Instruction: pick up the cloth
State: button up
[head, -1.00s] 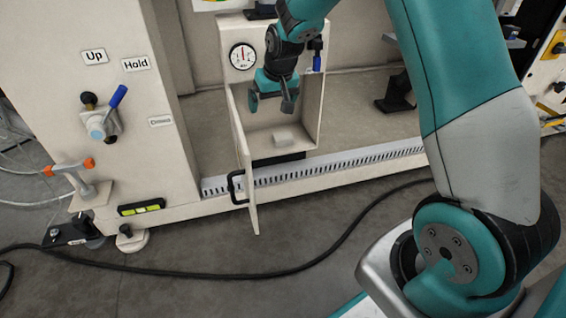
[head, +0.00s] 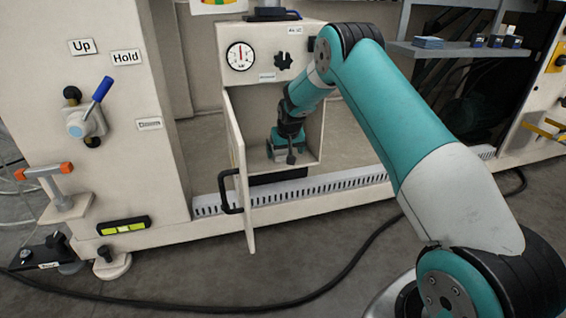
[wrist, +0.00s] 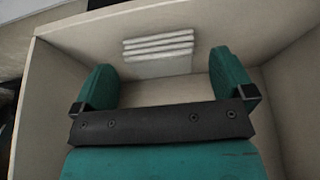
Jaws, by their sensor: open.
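The cloth (wrist: 158,50) is a white folded stack lying inside the open box, against its far side in the wrist view. In the head view it is hidden behind my gripper. My gripper (head: 281,156) is down inside the box, near its floor. In the wrist view my gripper (wrist: 162,72) is open, with its two teal fingers apart on either side of the cloth's position. The fingers are empty, and the cloth shows beyond and between them. I cannot tell whether either finger touches it.
The box (head: 319,140) has side walls close around my gripper, and its door (head: 238,170) hangs open on the left with a black handle (head: 229,191). A gauge (head: 240,56) and a black knob (head: 283,61) sit above the opening. A cable (head: 335,275) crosses the floor.

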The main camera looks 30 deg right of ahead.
jog(key=shift+b+x, duration=0.35)
jog(key=shift+x, duration=0.75)
jog(key=shift+r, duration=0.1)
jog(key=c, duration=0.9)
